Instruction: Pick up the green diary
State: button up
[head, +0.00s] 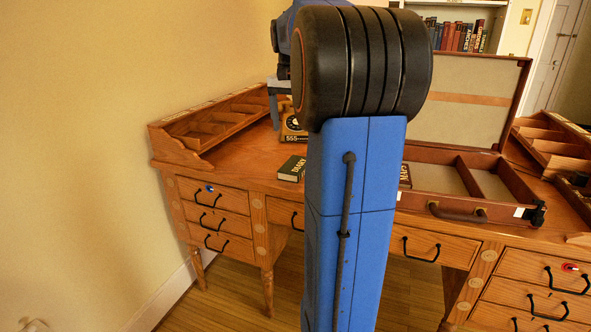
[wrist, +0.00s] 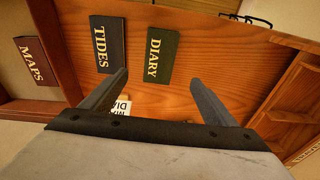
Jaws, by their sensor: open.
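The green diary (wrist: 160,56) lies flat on the wooden desk in the wrist view, its cover marked DIARY. In the head view the diary (head: 292,168) lies near the desk's front edge, just left of my blue arm. My gripper (wrist: 158,84) is open and empty, with its two fingers apart on either side of the diary's near end, as seen in the wrist view. The fingers appear above the desk and I see no contact with the diary. In the head view my arm hides most of the gripper.
A dark TIDES book (wrist: 108,44) lies left of the diary. A MAPS book (wrist: 36,60) lies in the open case (head: 440,180). A telephone (head: 292,128) stands behind the diary. A wooden organiser (head: 215,122) lines the desk's left end. Bare desk (wrist: 195,65) lies right of the diary.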

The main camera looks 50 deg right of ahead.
aim_at(295, 165)
jog(key=f, duration=0.4)
jog(key=d+f, duration=0.1)
jog(key=f, duration=0.8)
jog(key=shift+w+d+f, duration=0.15)
jog(key=shift+w+d, duration=0.05)
jog(key=shift+w, duration=0.05)
jog(key=c, duration=1.3)
